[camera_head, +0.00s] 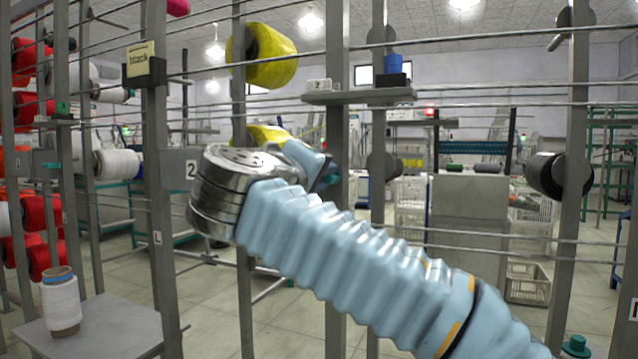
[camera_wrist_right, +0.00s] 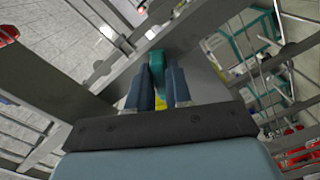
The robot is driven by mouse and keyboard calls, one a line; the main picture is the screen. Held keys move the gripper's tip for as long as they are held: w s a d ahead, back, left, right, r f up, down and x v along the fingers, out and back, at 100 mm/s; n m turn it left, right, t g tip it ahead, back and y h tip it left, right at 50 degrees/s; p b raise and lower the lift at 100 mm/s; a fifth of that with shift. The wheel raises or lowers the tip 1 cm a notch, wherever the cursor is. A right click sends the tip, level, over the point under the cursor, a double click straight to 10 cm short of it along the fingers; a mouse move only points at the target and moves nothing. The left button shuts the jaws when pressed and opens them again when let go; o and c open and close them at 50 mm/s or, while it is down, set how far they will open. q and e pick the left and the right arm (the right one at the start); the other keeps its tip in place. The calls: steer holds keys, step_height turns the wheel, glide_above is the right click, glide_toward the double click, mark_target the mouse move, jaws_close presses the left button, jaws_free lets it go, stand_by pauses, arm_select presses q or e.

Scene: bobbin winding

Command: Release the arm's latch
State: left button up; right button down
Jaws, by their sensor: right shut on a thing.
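My right gripper (camera_head: 326,172) reaches up from the lower right in the head view, mostly hidden behind its own wrist, beside a grey upright post (camera_head: 337,110). In the right wrist view, the two blue fingers of my right gripper (camera_wrist_right: 161,84) are shut on a small teal-green piece (camera_wrist_right: 156,62), which looks like the latch. It sits against a grey metal bar. Yellow shows just below it, between the fingers. The piece's exact shape is hidden by the fingers. My left gripper is in neither view.
Grey posts and thin horizontal rods form a rack across the head view. Yellow cones (camera_head: 270,57) and a dark cone (camera_head: 556,174) hang on it. A small shelf (camera_head: 360,96) is above my gripper. A white bobbin (camera_head: 61,304) stands on a grey table (camera_head: 105,330) at lower left.

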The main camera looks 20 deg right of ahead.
steer(key=m+b, duration=0.1)
steer(key=m, duration=0.3)
steer(key=m+b, duration=0.2)
steer(key=m, duration=0.2)
steer(key=m+b, duration=0.1)
steer(key=m, duration=0.2)
steer(key=shift+s+d+r+m+b, duration=0.1)
steer(key=shift+s+d+m+b, duration=0.1)
steer(key=shift+s+m+b, duration=0.15)
steer(key=shift+w+m, duration=0.1)
steer(key=shift+m, duration=0.15)
steer(key=c, duration=1.1)
jaws_free()
steer(key=shift+r, duration=0.1)
steer(key=v, duration=1.4)
